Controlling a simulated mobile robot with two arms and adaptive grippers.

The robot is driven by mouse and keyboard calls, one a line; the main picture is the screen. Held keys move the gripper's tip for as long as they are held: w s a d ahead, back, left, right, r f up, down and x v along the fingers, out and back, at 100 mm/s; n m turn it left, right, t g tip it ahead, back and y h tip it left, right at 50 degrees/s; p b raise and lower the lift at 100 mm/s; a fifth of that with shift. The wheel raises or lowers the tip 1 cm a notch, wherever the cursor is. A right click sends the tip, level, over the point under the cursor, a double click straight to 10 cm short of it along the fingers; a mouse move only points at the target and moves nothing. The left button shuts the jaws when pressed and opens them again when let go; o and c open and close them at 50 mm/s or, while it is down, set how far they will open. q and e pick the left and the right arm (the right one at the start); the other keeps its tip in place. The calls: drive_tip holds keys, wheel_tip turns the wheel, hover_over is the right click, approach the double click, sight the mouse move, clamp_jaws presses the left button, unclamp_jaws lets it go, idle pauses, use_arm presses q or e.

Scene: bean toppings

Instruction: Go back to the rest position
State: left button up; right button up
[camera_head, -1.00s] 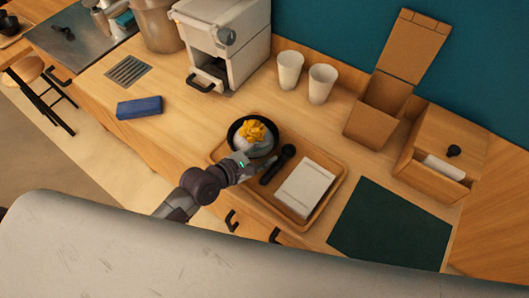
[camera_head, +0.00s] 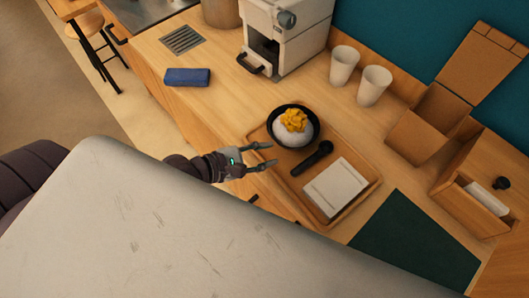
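My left gripper (camera_head: 268,155) is open and empty at the left edge of the wooden tray (camera_head: 328,214), with its fingers pointing right. A black bowl (camera_head: 271,127) stands on the tray's upper left part, just above and right of the fingers. It holds a white mound with yellow-orange topping (camera_head: 294,120). A black spoon-like utensil (camera_head: 312,160) lies on the tray to the right of the gripper, apart from it. My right gripper is out of view.
A white folded cloth or card (camera_head: 335,188) lies on the tray.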

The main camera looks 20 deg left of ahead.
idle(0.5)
use_arm(q)
drive_tip(key=s+a+f+m+g+y, duration=0.25)
drive_tip(key=s+m+g+y, duration=0.2)
drive_tip(key=m, duration=0.85)
drive_tip(key=s+a+f+m+g+y, duration=0.25)
drive_tip(key=s+m, duration=0.35)
drive_tip(key=m, duration=0.6)
wheel_tip(320, 180, down, 27)
drive_tip(key=s+g+b, duration=0.1)
drive_tip(key=g, duration=0.1)
drive_tip(key=s+a+f, duration=0.1)
drive_tip(key=s+f, duration=0.7)
drive_tip(key=f, duration=0.1)
drive_tip(key=s+a+f+y+b, duration=0.1)
drive_tip(key=s+a+f, duration=0.1)
drive_tip(key=s+f, duration=0.6)
drive_tip(key=shift+s+a+f+m+g, duration=0.25)
drive_tip(key=shift+s+f+m+g, duration=0.15)
drive_tip(key=shift+s, duration=0.25)
